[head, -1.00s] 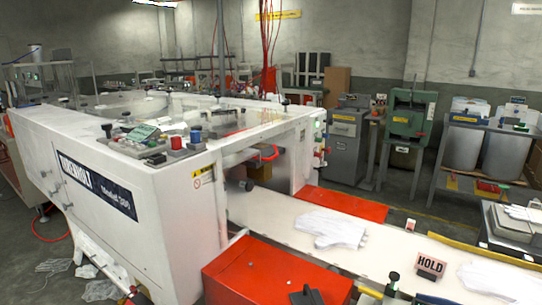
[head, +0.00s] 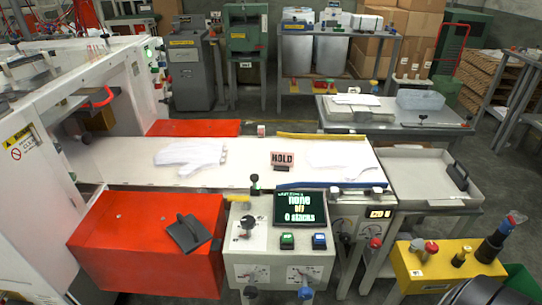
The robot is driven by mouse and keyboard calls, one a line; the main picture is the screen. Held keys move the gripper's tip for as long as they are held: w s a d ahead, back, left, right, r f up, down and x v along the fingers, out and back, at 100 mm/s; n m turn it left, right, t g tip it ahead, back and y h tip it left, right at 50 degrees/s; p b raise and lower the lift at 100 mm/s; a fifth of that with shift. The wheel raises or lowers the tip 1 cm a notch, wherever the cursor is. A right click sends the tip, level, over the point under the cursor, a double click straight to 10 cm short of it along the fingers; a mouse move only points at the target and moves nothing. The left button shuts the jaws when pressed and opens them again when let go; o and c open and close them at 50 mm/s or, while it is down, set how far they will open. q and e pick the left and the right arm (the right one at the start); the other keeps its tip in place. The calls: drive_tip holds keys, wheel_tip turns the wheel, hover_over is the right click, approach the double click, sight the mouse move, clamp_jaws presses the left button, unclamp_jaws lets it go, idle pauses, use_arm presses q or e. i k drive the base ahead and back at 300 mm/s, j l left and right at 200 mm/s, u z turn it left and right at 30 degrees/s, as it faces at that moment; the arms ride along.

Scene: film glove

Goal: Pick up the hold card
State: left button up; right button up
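The hold card (head: 282,160) is a small pinkish sign with dark letters reading HOLD. In the head view it stands upright on the white conveyor belt (head: 245,177), right of the middle of the belt, just behind the dark display screen. A white glove (head: 190,155) lies flat on the belt to its left. Another pale, flat glove (head: 338,155) lies to its right.
A control box with a screen (head: 300,207) and knobs stands in front of the belt. A red cover (head: 150,240) bearing a dark paddle (head: 188,233) is at front left. A grey tray (head: 422,175) adjoins the belt's right end. A yellow button box (head: 448,266) is at front right.

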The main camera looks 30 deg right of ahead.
sight(282, 161)
drive_tip(key=i+j+z, duration=0.55)
drive_tip(key=z, duration=0.15)
drive_tip(key=i, duration=0.05)
